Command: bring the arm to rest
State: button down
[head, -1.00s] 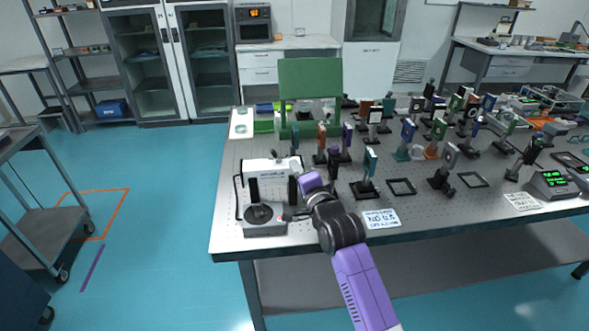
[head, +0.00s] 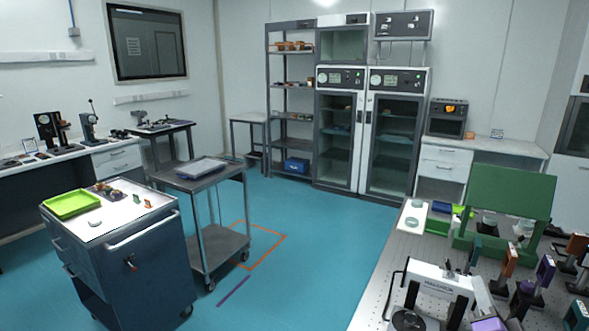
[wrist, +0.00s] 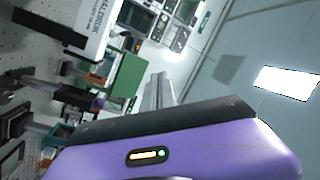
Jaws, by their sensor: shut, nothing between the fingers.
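My gripper (wrist: 159,92) shows in the wrist view as two grey fingers close together, beyond my purple wrist housing with its small lit strip. The fingers are shut with nothing between them and point toward the far side of the room. In the head view, only a little purple and dark piece of my arm shows at the bottom edge, in front of the optical table (head: 384,285); the rest is out of frame.
A white instrument (head: 437,281) stands on the table near the arm, also in the wrist view (wrist: 88,25). Behind it is a green panel (head: 508,195). A grey cart (head: 204,181) and a dark drawer cart (head: 128,262) stand left. Blue floor between is clear.

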jog(key=s+a+f+n+g+y, duration=0.1)
jog(key=s+a+f+n+y, duration=0.1)
jog(key=s+a, duration=0.5)
jog(key=s+a+f+n+g+y, duration=0.1)
jog(key=s+a+f+n, duration=0.3)
jog(key=s, duration=1.6)
jog(key=s+a+f+n+g+y, duration=0.1)
jog(key=s+a+f+n+y, duration=0.2)
jog(key=s+a+n, duration=0.5)
jog(key=s+a+b, duration=0.1)
jog(key=s+a, duration=0.1)
jog(key=s, duration=0.4)
jog(key=shift+a+f+y, duration=0.2)
jog(key=shift+f+y, duration=0.1)
jog(key=shift+s, duration=0.1)
